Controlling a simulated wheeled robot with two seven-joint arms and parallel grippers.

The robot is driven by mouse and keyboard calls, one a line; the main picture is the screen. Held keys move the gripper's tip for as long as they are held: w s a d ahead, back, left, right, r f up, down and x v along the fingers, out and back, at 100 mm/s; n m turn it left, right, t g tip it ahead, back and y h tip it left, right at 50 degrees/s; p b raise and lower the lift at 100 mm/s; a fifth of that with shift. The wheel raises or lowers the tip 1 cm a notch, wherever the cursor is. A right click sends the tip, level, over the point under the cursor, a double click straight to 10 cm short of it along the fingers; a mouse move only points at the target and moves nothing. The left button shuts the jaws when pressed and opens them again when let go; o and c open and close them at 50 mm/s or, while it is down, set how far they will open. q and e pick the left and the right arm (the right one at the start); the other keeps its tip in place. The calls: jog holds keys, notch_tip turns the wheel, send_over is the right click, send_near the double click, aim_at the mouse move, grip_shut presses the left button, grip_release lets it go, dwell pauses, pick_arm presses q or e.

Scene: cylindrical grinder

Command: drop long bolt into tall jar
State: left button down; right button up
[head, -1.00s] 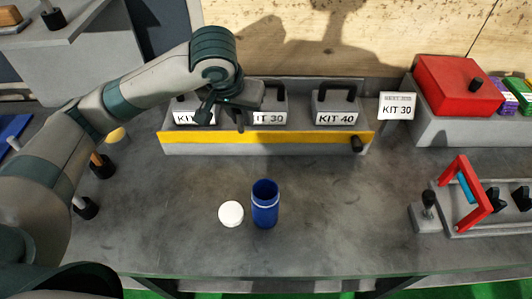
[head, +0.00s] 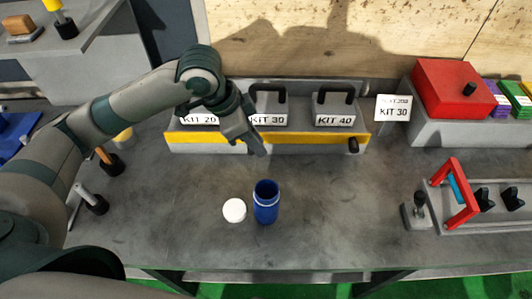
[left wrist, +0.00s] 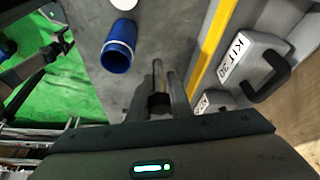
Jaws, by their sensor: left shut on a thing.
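The tall jar is blue and stands open and upright on the grey bench (head: 266,203); it also shows in the left wrist view (left wrist: 118,52). Its white lid (head: 234,210) lies flat beside it on the left. My left gripper (head: 258,147) is above the bench, behind and higher than the jar, in front of the kit boxes. In the left wrist view it (left wrist: 160,100) is shut on the long bolt (left wrist: 158,78), a grey metal shaft pointing away from the palm. In the head view I cannot make the bolt out clearly. My right gripper is not in view.
A yellow-edged rack (head: 290,137) holds boxes labelled KIT 20, KIT 30 and KIT 40 behind the jar. A fixture with a red handle (head: 462,196) stands at right. Several upright tools (head: 92,200) stand at left.

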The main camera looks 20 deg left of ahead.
pick_arm(q)
jog(key=s+d+r+m+g+p, duration=0.2)
jog(key=s+d+m+g+p, duration=0.2)
jog(key=m, duration=0.7)
jog(key=s, duration=0.2)
jog(key=shift+s+d+r+m+p, duration=0.2)
jog(key=shift+s+r+m+p, duration=0.1)
jog(key=shift+s+p, duration=0.05)
jog(key=shift+f, duration=0.15)
jog(key=shift+f+b, duration=2.9)
jog(key=shift+b, duration=0.55)
